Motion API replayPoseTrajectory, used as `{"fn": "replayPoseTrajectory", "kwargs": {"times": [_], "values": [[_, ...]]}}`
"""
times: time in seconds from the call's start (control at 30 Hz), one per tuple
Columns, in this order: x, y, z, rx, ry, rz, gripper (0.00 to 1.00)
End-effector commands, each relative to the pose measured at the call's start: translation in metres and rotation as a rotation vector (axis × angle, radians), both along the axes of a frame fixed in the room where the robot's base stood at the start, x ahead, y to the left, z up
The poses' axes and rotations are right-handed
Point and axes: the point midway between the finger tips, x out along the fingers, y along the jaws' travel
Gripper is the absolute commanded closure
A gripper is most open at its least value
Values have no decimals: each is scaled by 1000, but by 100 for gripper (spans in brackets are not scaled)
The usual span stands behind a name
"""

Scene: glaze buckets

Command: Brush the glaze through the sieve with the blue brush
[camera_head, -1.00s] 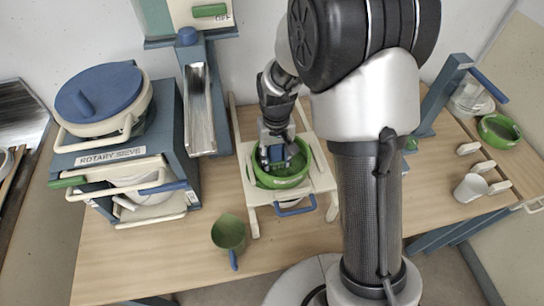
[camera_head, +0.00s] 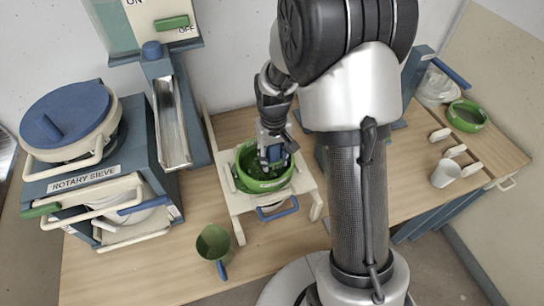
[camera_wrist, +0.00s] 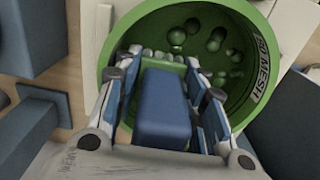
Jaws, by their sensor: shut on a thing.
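The green sieve (camera_head: 249,185) sits on a cream stand (camera_head: 240,208) near the middle of the bench. In the wrist view its round rim (camera_wrist: 262,60) carries a "MESH" label, and several round green lumps (camera_wrist: 217,36) lie inside. My gripper (camera_head: 272,157) reaches down into the sieve from above. It is shut on the blue brush (camera_wrist: 163,108), whose block sits between the fingers. A row of pale bristle tips shows at the brush's far end, over the sieve floor. Whether the bristles touch the floor I cannot tell.
A green jug with a blue handle (camera_head: 213,243) stands on the bench left of the stand. The rotary sieve machine (camera_head: 140,130) fills the left side. A white cup (camera_head: 446,173) and a green bowl (camera_head: 467,116) are at the right.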

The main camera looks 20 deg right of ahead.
Motion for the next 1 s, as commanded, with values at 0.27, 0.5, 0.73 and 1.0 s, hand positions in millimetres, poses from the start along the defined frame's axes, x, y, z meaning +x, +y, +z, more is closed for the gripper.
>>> {"fn": "replayPoseTrajectory", "kwargs": {"times": [0.27,0.5,0.73,1.0], "values": [[-7,21,-2,1,7,3,86],[-11,42,-2,1,6,3,86],[-16,62,-2,0,5,2,86],[-18,71,-2,0,5,0,86]]}}
